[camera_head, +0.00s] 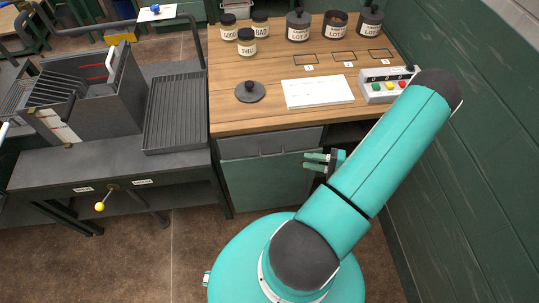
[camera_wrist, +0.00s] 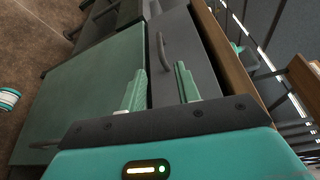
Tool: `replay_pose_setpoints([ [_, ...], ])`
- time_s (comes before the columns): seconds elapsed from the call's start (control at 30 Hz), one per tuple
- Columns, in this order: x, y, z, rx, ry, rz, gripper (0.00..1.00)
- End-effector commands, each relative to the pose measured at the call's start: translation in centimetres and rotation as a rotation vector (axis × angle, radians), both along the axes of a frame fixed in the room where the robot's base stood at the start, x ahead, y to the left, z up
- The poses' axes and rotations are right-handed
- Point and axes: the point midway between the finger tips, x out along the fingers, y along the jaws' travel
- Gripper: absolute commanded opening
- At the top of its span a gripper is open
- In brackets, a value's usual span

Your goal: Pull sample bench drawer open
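The sample bench (camera_head: 262,128) has a wooden top and a green cabinet body. Its grey drawer front (camera_head: 240,146) lies just under the top and looks flush with the bench. In the wrist view the grey drawer front (camera_wrist: 192,45) carries a dark bar handle (camera_wrist: 163,52). My gripper (camera_head: 307,161) is at the right end of the bench front, below the top's edge. In the wrist view my gripper (camera_wrist: 158,85) is open with nothing between its two green fingers. The handle lies ahead of the fingertips, roughly between them, apart from both.
On the bench top are several labelled jars (camera_head: 298,26), a dark lid (camera_head: 250,91), a white sheet (camera_head: 317,92) and a button box (camera_head: 389,85). A dark metal bench (camera_head: 110,165) stands at left. A green wall (camera_head: 470,150) closes the right side. Brown floor (camera_head: 160,240) is open in front.

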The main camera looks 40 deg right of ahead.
Motion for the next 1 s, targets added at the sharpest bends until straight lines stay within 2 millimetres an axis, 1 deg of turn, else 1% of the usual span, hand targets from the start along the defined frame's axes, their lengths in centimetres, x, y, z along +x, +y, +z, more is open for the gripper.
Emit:
replay_pose_setpoints([
  [0.17, 1.4, 1.0, -0.1, 0.003, 0.0, -0.003, 0.33],
  [0.6, 8.5, 5.7, -0.8, 0.002, 0.002, 0.0, 0.33],
  [0.7, 9.8, 6.5, -0.9, 0.002, 0.002, 0.001, 0.33],
  [0.83, 10.8, 7.2, -0.9, 0.001, 0.003, 0.0, 0.33],
  [1.0, 11.2, 7.5, -1.0, 0.001, 0.003, -0.001, 0.33],
])
